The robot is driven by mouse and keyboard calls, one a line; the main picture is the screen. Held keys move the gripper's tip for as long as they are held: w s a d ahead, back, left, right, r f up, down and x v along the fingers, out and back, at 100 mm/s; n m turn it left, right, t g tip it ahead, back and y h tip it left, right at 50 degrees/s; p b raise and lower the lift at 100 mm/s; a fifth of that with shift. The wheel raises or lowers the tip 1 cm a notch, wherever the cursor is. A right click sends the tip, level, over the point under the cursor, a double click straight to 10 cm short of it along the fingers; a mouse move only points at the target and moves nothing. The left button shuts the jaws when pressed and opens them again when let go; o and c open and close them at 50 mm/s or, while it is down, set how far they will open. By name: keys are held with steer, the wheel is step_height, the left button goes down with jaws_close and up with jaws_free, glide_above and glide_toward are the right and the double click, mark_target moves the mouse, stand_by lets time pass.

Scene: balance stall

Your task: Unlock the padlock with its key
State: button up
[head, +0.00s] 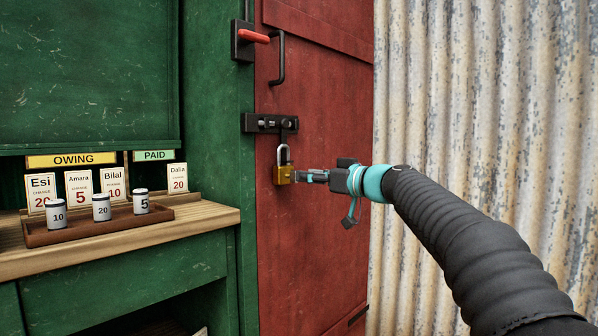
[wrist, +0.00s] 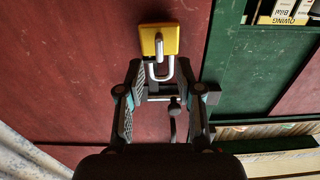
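The brass padlock (head: 286,175) hangs by its grey shackle from the black hasp (head: 270,123) on the red door. In the wrist view the padlock (wrist: 172,38) shows upside down, just beyond the fingertips, with its shackle between them. A thin grey piece (wrist: 158,46) lies over the padlock's face; I cannot tell whether it is the key. My gripper (head: 300,177) points at the padlock from the right, close to its body. In the wrist view my gripper (wrist: 160,68) has its fingers wide apart, with nothing clearly held. No key can be made out for certain elsewhere.
A red-handled latch (head: 255,37) and a black door pull (head: 280,57) sit above the hasp. A corrugated metal wall (head: 480,90) stands at the right.

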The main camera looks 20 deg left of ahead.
mark_target(293, 177)
steer(key=p+x, duration=0.1)
steer(key=x, duration=0.3)
steer(key=shift+a, duration=0.15)
jaws_close()
